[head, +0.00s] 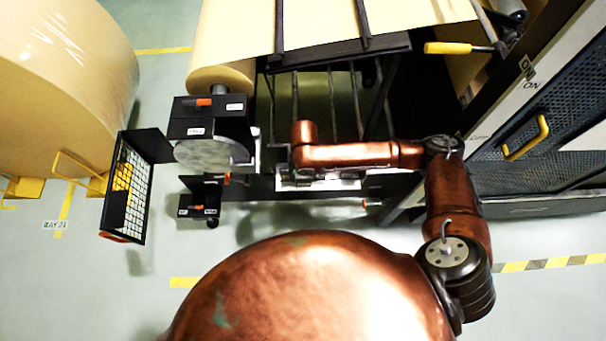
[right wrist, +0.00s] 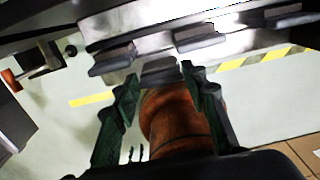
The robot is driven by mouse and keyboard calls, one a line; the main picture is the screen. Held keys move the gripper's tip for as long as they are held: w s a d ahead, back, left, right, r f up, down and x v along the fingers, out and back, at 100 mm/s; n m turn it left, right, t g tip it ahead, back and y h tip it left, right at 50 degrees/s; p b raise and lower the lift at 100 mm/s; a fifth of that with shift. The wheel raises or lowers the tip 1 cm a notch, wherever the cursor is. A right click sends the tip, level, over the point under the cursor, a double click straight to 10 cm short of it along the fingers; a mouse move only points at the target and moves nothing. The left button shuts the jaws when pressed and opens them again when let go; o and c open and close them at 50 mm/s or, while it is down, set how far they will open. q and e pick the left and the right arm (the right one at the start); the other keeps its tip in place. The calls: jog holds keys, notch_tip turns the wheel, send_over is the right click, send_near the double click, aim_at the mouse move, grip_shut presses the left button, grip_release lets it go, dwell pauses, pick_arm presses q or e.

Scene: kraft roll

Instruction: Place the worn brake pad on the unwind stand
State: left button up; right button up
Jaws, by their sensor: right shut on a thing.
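The unwind stand (head: 262,186) is a dark frame in the middle of the head view. A round metal disc (head: 203,154) faces me at its left. My right arm reaches across its front, and my right gripper (right wrist: 160,73) is mostly hidden under my wrist in the head view. My left gripper is not in view.
More dark grey blocks (right wrist: 112,60) (right wrist: 200,38) sit along the ledge. A black mesh guard (head: 124,192) stands open at left, near a large kraft roll (head: 65,75). A cabinet with a yellow handle (head: 527,138) stands at right. Open floor lies below the stand.

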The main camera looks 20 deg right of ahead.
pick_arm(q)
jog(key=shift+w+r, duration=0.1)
pick_arm(e)
jog(key=o, duration=1.6)
jog(key=shift+c, duration=0.2)
jog(key=shift+r, duration=0.1)
jog(key=shift+r+p, duration=0.6)
jog(key=shift+r, duration=0.05)
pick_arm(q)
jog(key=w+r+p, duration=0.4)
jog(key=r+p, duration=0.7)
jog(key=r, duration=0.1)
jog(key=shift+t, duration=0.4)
pick_arm(e)
notch_tip(320, 180, up, 11)
jog(key=shift+f, duration=0.15)
